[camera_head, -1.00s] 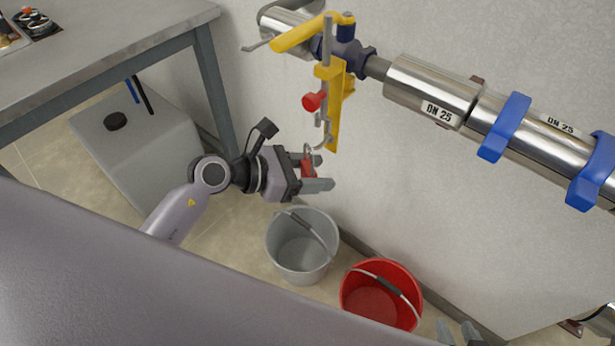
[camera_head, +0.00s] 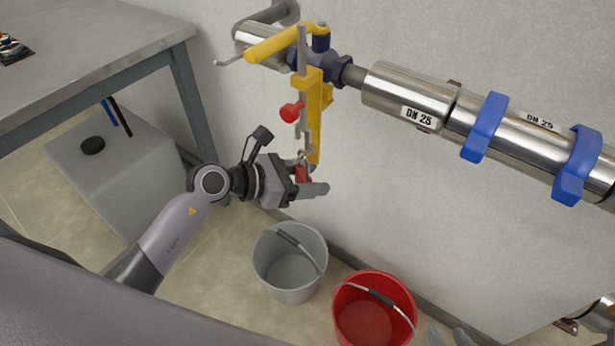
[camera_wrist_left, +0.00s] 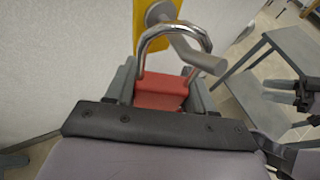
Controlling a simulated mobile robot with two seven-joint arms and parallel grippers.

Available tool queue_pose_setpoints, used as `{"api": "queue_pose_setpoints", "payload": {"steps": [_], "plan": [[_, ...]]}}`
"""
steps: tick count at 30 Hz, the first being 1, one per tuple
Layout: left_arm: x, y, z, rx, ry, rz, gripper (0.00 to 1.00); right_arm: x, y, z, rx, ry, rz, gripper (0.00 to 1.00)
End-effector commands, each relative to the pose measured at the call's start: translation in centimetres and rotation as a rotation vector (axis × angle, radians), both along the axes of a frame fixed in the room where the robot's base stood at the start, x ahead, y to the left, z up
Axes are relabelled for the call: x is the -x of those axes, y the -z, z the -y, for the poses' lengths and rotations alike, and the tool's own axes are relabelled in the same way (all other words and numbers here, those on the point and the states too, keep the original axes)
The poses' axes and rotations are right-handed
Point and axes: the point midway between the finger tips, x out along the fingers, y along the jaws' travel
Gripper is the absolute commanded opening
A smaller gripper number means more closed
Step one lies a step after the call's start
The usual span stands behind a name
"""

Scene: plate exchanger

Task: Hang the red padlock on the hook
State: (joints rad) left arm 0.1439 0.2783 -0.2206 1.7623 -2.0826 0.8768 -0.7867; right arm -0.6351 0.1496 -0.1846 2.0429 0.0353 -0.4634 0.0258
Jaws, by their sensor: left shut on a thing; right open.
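The red padlock (camera_head: 302,174) is between the fingers of my left gripper (camera_head: 318,178), which is shut on it. In the left wrist view its red body (camera_wrist_left: 162,92) sits between the fingers, with its silver shackle (camera_wrist_left: 152,42) upward. The grey hook (camera_wrist_left: 190,52) comes out from a yellow plate (camera_wrist_left: 183,10) and crosses the shackle opening. I cannot tell whether the shackle bears on the hook. In the head view the padlock is at the lower end of the yellow bracket (camera_head: 314,120). My right gripper (camera_head: 448,338) is open at the bottom edge, partly cut off.
A steel pipe (camera_head: 410,88) with blue clamps (camera_head: 487,126) runs to the right. A red-knobbed part (camera_head: 291,111) sits on the bracket. A grey bucket (camera_head: 290,262) and a red bucket (camera_head: 375,308) stand on the floor below. A table (camera_head: 90,50) is at left.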

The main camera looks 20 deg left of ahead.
Motion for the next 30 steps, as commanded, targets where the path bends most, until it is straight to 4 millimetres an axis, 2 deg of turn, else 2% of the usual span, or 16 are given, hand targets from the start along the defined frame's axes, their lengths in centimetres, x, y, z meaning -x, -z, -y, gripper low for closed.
{"api": "queue_pose_setpoints", "payload": {"steps": [13, 14, 15, 16, 25, 30], "plan": [[0.0, -0.1, 0.0, 0.000, 0.000, 0.001, 0.21, 0.0, -0.1, 0.0, 0.000, -0.001, 0.002, 0.43], [0.0, -0.1, 0.0, 0.000, 0.000, 0.001, 0.63, 0.0, -0.1, 0.0, 0.000, -0.001, 0.002, 0.43], [0.0, -0.1, 0.0, 0.000, 0.000, 0.001, 0.76, 0.0, -0.1, 0.0, 0.000, -0.001, 0.002, 0.43], [0.0, -0.1, 0.0, 0.000, 0.000, 0.001, 0.83, 0.0, -0.1, 0.0, 0.000, -0.001, 0.002, 0.43], [0.1, 0.0, -0.1, -0.001, 0.000, -0.001, 0.83, -0.1, -0.1, 0.0, 0.001, 0.000, 0.002, 0.43], [1.0, -0.6, -1.3, -0.004, 0.000, 0.000, 0.83, 0.0, -0.2, 0.0, 0.001, 0.000, 0.002, 0.43]]}}
